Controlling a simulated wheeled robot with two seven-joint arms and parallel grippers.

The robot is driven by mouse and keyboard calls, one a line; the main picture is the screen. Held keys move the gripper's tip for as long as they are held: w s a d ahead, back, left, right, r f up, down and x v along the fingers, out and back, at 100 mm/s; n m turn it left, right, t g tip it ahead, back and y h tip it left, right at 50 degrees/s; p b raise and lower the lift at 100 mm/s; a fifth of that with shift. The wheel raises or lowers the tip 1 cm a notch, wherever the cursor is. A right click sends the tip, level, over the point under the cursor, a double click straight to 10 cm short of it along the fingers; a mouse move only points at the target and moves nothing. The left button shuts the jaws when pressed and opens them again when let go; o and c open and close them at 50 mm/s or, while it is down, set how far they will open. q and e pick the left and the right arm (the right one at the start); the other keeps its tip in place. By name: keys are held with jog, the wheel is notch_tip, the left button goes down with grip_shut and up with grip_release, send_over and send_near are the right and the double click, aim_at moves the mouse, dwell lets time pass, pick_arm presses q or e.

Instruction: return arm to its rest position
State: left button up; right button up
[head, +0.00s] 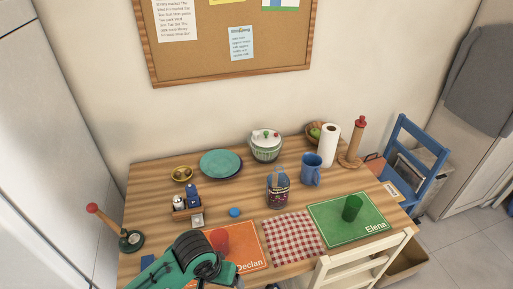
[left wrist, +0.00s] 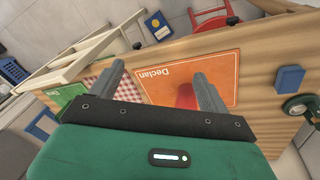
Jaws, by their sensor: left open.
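My left gripper (left wrist: 160,72) is open in the left wrist view, its two grey fingers spread apart above the table. Nothing is visibly held between them. The orange Declan placemat (left wrist: 212,78) lies below the fingers, and a red cup (left wrist: 185,95) on it shows partly behind the right-hand finger. In the head view my green left arm (head: 170,263) reaches over the table's front left, covering part of the orange placemat (head: 247,250) beside the red cup (head: 219,240). My right gripper is in neither view.
A pale chair (head: 350,266) stands at the front and a blue chair (head: 425,150) at right.

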pick_arm(q)
jog(key=s+a+t+y, duration=0.2)
jog(key=s+a+t, duration=0.1)
jog(key=s+a, duration=1)
notch_tip(320, 180, down, 31)
jog(key=g, duration=0.2)
jog(key=s+a+f, duration=0.2)
jog(key=s+f, duration=0.7)
jog(key=f, duration=0.1)
jog(key=s+a+f+g, duration=0.1)
jog(key=s+a+f, duration=0.1)
jog(key=s+f, duration=0.7)
jog(key=shift+s+a+f, duration=0.2)
jog(key=shift+s+f, duration=0.1)
jog(key=shift+f, duration=0.15)
